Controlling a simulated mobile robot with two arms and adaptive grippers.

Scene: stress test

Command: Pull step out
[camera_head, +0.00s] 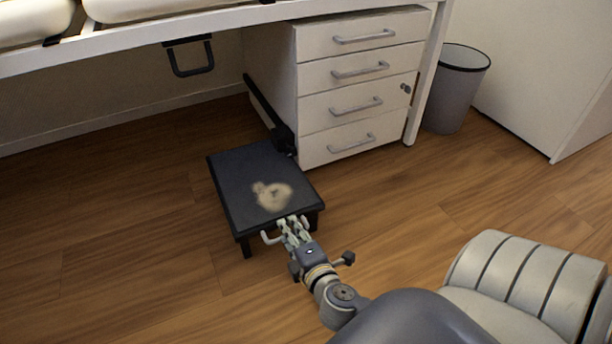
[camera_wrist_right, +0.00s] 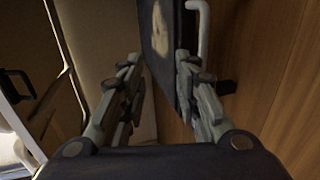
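The step (camera_head: 240,175) is a low black stool with a pale worn patch on top. It stands on the floor in front of the drawer cabinet, partly under the bench. A light grey handle (camera_head: 270,238) is at its near edge, partly hidden by my right gripper (camera_head: 293,228). In the right wrist view my right gripper (camera_wrist_right: 158,62) is open, its fingers apart. The step's dark top (camera_wrist_right: 157,42) shows between and beyond the fingers, and the handle (camera_wrist_right: 203,28) shows past the right-hand finger. Contact cannot be told. My left gripper is not in view.
The white drawer cabinet (camera_head: 310,75) stands right behind the step, with a black bar (camera_head: 265,108) along its side. The bench frame (camera_head: 130,48) runs overhead. A grey bin (camera_head: 452,95) stands at right. The wooden floor (camera_head: 120,240) left of the step is clear.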

